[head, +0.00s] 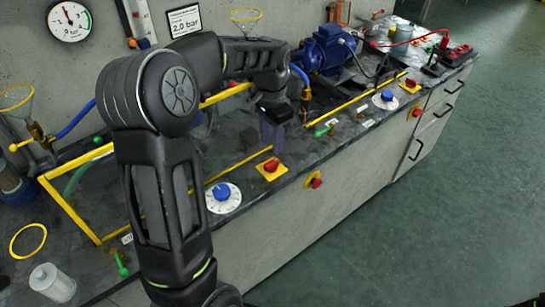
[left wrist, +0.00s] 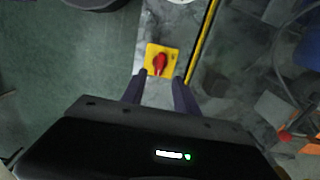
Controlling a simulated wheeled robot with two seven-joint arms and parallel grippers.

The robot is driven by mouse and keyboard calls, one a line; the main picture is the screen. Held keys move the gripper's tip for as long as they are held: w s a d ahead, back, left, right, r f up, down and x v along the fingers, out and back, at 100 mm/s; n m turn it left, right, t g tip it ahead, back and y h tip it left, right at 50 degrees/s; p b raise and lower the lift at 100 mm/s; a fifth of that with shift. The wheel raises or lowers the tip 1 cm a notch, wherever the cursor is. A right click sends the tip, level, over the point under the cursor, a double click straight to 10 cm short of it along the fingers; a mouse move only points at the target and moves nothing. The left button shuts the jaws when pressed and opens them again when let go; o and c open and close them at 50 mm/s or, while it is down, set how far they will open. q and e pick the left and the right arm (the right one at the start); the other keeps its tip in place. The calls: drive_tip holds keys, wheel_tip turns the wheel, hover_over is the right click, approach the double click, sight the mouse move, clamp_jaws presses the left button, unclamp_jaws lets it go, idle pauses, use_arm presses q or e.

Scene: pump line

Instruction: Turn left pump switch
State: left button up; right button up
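The left pump switch is a red knob on a yellow square plate (head: 270,168), at the bench's front edge beside a blue-and-white dial. It also shows in the left wrist view (left wrist: 161,60), with its red handle pointing roughly along the picture's vertical. My left gripper (head: 272,132) hangs above the bench just behind the switch, pointing down. In the left wrist view its two fingers (left wrist: 158,80) are apart with nothing between them, and the switch shows just past the fingertips. I see no contact. My right gripper is not in view.
A blue dial (head: 222,197) sits left of the switch, and a red knob on yellow (head: 315,181) is on the front face below. A second yellow-plated switch (head: 410,86), another blue dial (head: 386,97) and a blue pump (head: 325,50) are farther right. The floor in front is clear.

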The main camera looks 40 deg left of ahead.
sight(272, 162)
use_arm(q)
wheel_tip(272, 162, down, 8)
drive_tip(key=shift+r+p, duration=0.1)
drive_tip(key=shift+p, duration=0.2)
drive_tip(key=shift+c, duration=0.6)
clamp_jaws()
